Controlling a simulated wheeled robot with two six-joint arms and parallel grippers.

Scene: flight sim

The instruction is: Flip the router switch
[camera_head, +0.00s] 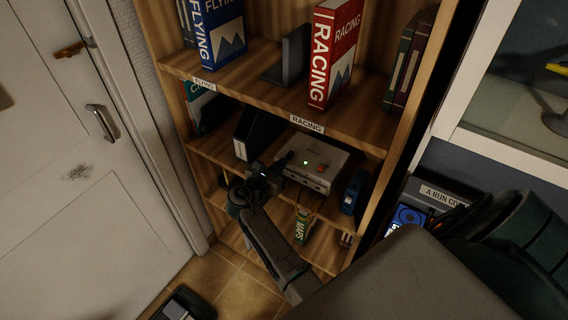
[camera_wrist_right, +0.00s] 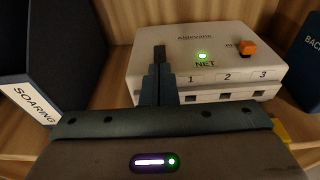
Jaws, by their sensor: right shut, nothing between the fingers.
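The router (camera_head: 313,172) is a pale box on a middle shelf of the wooden bookcase. It also shows in the right wrist view (camera_wrist_right: 215,72), with ports marked 1, 2 and 3 and a lit green NET light. Its orange switch (camera_wrist_right: 248,47) stands on the top at the right and also shows in the head view (camera_head: 321,167). My right gripper (camera_head: 282,161) is shut and empty at the router's left side. My left gripper is not in view.
A dark SOARING file holder (camera_wrist_right: 45,60) stands left of the router. A blue box (camera_head: 352,191) stands to its right. The RACING shelf (camera_head: 345,125) is above the router. A white door (camera_head: 75,170) is at the left.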

